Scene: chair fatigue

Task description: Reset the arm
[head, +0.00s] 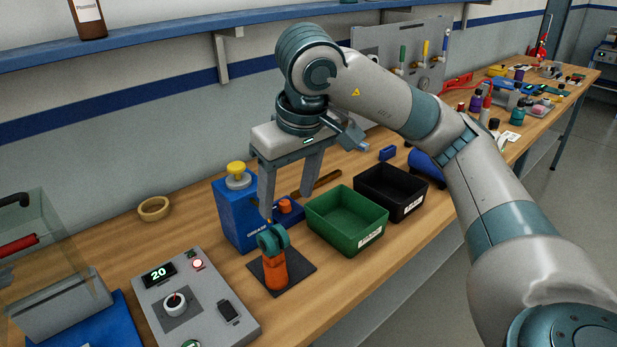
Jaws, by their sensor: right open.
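My right arm comes in from the right, and its gripper (287,204) points down over the bench. Its two fingers are spread apart with nothing held between them. Below the fingers a small orange post with a teal top (274,265) stands upright on a dark square plate (303,267). One fingertip overlaps the area just above the teal top; I cannot tell whether they touch. A blue box with a yellow knob (234,222) stands just left of the fingers, partly hidden by one. My left gripper is out of view.
A green bin (346,240) and a black bin (411,212) stand to the right. A grey control box (218,318) showing 20 sits in front. A clear-sided machine (60,302) is at left, near a wooden ring (154,209). A blue shelf (180,27) runs above.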

